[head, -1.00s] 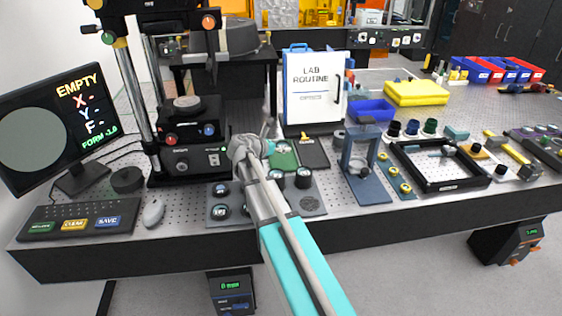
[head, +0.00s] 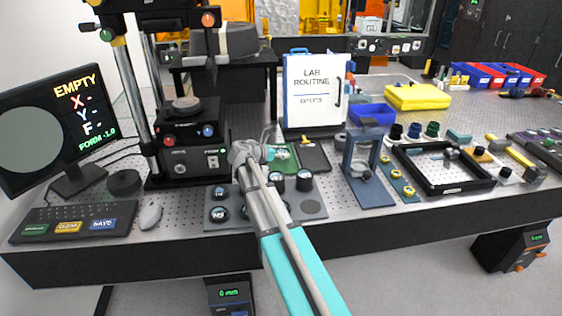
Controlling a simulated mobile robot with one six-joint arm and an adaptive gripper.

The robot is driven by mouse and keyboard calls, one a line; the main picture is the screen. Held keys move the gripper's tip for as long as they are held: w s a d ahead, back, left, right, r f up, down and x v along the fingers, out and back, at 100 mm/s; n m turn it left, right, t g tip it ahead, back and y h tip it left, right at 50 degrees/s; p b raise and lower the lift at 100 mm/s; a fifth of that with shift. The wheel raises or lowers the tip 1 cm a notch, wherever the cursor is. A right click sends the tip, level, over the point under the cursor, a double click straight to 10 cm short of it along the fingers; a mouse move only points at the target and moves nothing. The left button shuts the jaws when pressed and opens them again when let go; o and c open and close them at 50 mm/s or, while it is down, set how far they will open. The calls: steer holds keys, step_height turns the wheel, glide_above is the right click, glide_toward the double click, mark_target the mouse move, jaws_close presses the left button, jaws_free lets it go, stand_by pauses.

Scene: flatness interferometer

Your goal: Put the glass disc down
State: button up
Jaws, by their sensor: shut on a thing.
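My gripper (head: 266,150) is at the far end of my arm, near a green pad (head: 285,160) beyond the grey holder plate. My wrist hides most of it. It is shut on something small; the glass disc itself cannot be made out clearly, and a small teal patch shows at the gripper. The grey holder plate (head: 268,208) carries several dark round pieces with glassy tops. An empty round spot shows at its right front. The interferometer stand (head: 185,150) is left of my gripper, with a round stage on top. The monitor (head: 60,120) reads EMPTY.
A dark tablet-like pad (head: 312,155) lies right of the green pad. A blue upright frame (head: 372,185) and a black square frame (head: 440,187) stand to the right. A LAB ROUTINE board (head: 315,90) stands behind. Keyboard (head: 72,222) and mouse (head: 150,213) lie at front left.

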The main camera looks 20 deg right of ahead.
steer(key=shift+f+b, duration=1)
steer(key=shift+f, duration=0.3)
steer(key=shift+f, duration=0.15)
steer(key=o, duration=1.1)
steer(key=shift+r, duration=0.2)
steer(key=shift+s+a+r, duration=0.15)
steer(key=shift+a, duration=0.05)
steer(key=p+v, duration=0.4)
steer(key=v, duration=0.5)
steer(key=shift+a+r, duration=0.15)
steer(key=shift+a, duration=0.15)
steer(key=shift+p+v, duration=0.35)
steer(key=shift+v, duration=0.6)
